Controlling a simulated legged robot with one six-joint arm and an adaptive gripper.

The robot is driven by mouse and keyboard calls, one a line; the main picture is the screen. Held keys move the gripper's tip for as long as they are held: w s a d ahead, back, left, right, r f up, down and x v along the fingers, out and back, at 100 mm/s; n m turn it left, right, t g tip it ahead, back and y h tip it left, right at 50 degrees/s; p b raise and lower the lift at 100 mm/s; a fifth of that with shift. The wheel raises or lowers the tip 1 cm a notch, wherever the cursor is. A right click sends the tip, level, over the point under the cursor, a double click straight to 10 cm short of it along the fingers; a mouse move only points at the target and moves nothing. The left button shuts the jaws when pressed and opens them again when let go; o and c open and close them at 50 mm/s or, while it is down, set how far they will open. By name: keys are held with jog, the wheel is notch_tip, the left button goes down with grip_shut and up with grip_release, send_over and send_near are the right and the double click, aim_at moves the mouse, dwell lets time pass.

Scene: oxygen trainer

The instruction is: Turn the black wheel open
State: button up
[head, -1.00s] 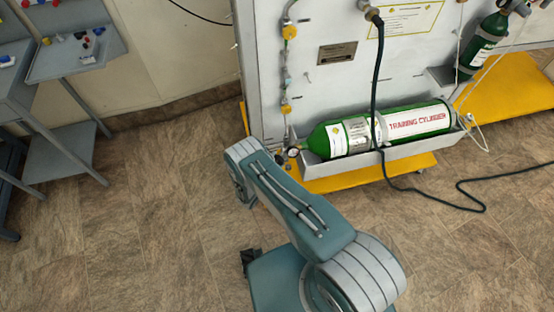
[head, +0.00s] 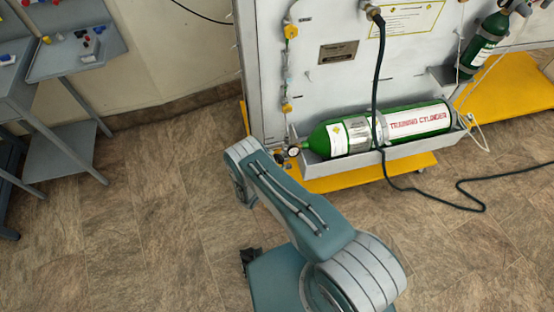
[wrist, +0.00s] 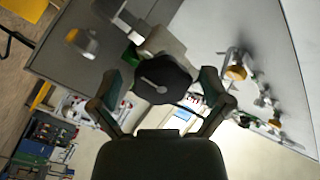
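The black wheel (wrist: 160,76) is in the upper middle of the wrist view, with a pale mark on its face, fitted to a metal valve body. My gripper (wrist: 161,88) is open, with one finger on each side of the wheel. Narrow gaps seem to show between the fingers and the rim; I cannot tell if either touches. In the head view the gripper and the wheel are hidden behind my arm. The green training cylinder (head: 400,125) lies in its tray there, with a small gauge (head: 293,152) at its left end.
The grey panel (head: 340,80) carries brass fittings (head: 290,31) and a dark hose (head: 376,85) that runs down onto the floor. A yellow base (head: 370,176) juts out below. A grey table (head: 75,60) with small parts stands at left. Floor between is clear.

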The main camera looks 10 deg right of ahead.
jog(key=shift+d, duration=0.1)
jog(key=v, duration=1.2)
